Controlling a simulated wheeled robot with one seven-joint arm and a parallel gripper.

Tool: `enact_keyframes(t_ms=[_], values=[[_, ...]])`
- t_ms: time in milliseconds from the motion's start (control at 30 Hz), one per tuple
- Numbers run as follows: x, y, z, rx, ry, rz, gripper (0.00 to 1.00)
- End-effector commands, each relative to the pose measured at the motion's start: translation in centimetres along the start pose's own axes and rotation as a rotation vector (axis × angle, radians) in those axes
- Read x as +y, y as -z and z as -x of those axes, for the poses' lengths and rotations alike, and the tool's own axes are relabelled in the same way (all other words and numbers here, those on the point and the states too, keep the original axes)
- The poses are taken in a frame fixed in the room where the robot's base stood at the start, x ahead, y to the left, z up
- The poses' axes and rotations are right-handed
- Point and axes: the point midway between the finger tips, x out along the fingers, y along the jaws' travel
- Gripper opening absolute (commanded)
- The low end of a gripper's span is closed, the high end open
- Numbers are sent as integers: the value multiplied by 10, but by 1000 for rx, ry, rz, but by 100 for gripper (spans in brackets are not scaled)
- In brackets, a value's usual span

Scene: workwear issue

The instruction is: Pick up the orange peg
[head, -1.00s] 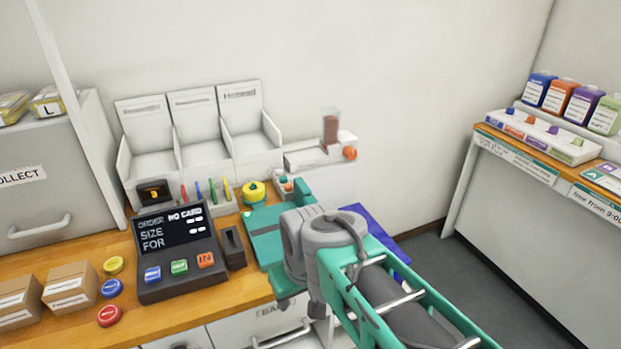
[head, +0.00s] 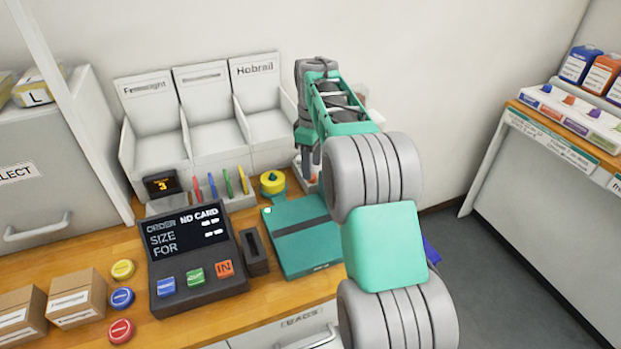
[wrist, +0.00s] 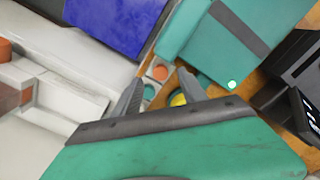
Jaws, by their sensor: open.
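A small orange round piece, seemingly the orange peg (wrist: 160,72), stands in a small white tray (wrist: 150,78), seen from above in the wrist view. A teal round piece (wrist: 149,92) sits beside it in the same tray. My gripper (wrist: 158,78) is open and empty, its fingers pointing toward the tray with the orange piece showing between the tips. The height gap cannot be told. In the head view my gripper (head: 311,160) hangs over the tray, with a bit of orange (head: 314,178) beside the fingers, mostly hidden.
A yellow round piece (head: 272,182) and a teal flat box (head: 303,236) lie near the tray. A dark order terminal (head: 197,260) stands left. White bins (head: 207,110) stand behind.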

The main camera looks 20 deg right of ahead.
Motion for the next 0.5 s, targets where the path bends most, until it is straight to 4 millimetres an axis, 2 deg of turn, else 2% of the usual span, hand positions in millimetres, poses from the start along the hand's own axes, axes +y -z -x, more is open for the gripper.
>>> enact_keyframes(t_ms=[100, 200, 400, 500], values=[[-1, -1, -20, -1, 2, 1, 49], [-2, 0, -29, 1, -1, 2, 49], [-2, 1, -30, 1, -1, 3, 49], [-2, 2, -30, 1, -1, 4, 41]])
